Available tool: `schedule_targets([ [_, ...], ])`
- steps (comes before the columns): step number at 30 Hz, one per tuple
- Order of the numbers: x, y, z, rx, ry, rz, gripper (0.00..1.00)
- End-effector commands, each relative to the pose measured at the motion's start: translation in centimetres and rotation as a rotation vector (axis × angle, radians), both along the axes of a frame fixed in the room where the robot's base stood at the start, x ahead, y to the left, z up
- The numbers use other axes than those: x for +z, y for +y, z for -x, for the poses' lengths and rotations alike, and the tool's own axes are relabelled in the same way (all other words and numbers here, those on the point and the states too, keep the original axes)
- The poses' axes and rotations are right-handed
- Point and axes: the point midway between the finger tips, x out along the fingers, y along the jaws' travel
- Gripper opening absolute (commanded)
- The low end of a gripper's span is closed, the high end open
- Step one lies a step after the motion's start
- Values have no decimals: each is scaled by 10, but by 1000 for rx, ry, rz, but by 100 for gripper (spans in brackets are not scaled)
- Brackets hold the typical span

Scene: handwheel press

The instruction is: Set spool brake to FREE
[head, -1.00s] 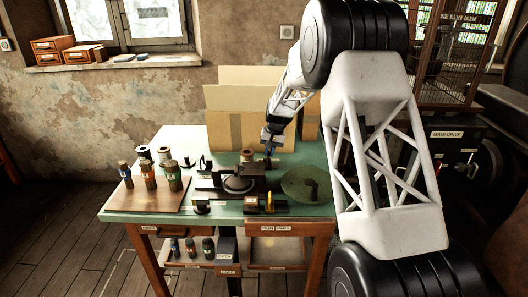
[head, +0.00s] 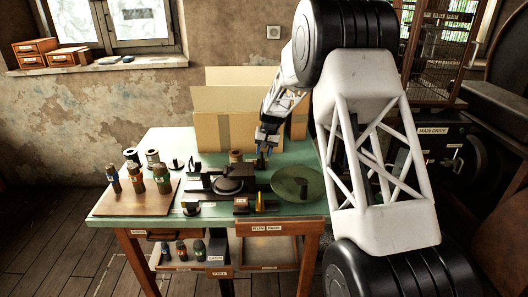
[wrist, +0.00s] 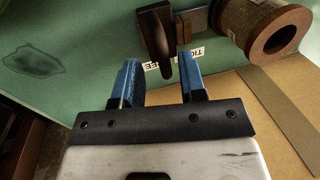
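My gripper (wrist: 158,68) is open and empty, its two blue fingers apart. In the head view my gripper (head: 262,156) hangs low over the back of the green table, just right of the small spool (head: 236,156). In the wrist view a dark brown lever (wrist: 158,32) points toward the gap between my fingertips; I cannot tell whether it touches them. A white label (wrist: 165,66) lies behind the lever and is partly hidden, so its words are not fully readable. The brown spool (wrist: 265,24) sits right of the lever. The lever is too small to make out in the head view.
Cardboard boxes (head: 225,115) stand behind my gripper. The black press (head: 230,184) and a round green disc (head: 298,183) are in front of it. Several bottles stand on a brown board (head: 138,201) at the left.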

Motion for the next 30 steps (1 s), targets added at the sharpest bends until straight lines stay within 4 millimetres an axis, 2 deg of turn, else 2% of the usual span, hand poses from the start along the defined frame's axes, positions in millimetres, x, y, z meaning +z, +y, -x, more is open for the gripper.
schedule_targets([
  [7,15,-3,0,0,-2,0,38],
  [21,68,-14,0,0,-2,0,38],
  [30,76,-16,0,0,0,0,38],
])
